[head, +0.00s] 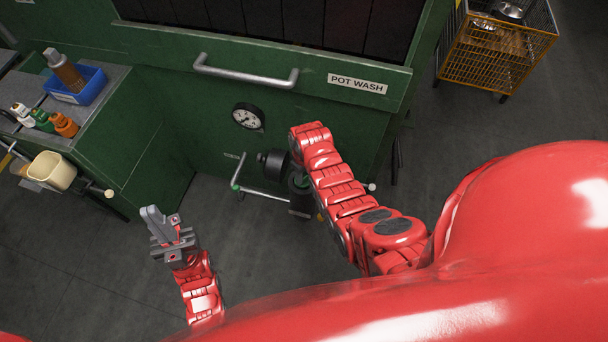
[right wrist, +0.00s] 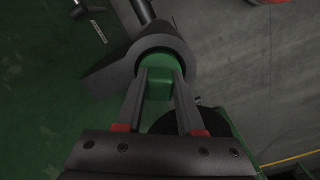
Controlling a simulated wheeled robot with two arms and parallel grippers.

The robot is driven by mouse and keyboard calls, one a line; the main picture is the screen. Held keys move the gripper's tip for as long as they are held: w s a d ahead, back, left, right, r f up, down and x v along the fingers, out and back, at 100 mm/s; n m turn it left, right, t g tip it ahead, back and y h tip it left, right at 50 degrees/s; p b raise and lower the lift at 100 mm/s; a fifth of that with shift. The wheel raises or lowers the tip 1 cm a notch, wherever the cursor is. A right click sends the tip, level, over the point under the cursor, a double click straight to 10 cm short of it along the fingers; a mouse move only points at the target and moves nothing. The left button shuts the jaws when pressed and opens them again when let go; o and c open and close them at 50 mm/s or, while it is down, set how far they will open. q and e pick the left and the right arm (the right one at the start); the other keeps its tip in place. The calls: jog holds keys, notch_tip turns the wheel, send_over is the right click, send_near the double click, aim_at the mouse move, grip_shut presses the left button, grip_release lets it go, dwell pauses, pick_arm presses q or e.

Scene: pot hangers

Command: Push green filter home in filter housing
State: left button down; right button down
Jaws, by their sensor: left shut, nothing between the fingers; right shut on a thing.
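The green filter (right wrist: 160,86) shows in the right wrist view, its outer end sticking out of the round mouth of the dark filter housing (right wrist: 158,40). My right gripper (right wrist: 162,76) is shut on the filter, one finger on each side, with the fingertips close to the housing's rim. How deep the filter sits is hidden. In the head view, the dark housing (head: 300,186) stands low before the green cabinet, partly behind my right arm. My right fingers and the filter are not clear there. My left gripper (head: 160,225) is shut and empty, over the floor at lower left.
A pipe handle (head: 262,193) runs beside the housing. A gauge (head: 248,116) and a long bar handle (head: 245,76) are on the green cabinet front (head: 190,100). A side bench with bottles and a blue bin (head: 80,86) stands left. The floor around my left gripper is clear.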

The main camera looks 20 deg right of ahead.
jog(key=shift+f, duration=0.15)
jog(key=shift+c, duration=2.2)
grip_release()
notch_tip(320, 180, up, 8)
jog(key=shift+r+b, duration=0.2)
jog(key=shift+b, duration=0.7)
notch_tip(320, 180, up, 9)
jog(key=p, duration=0.7)
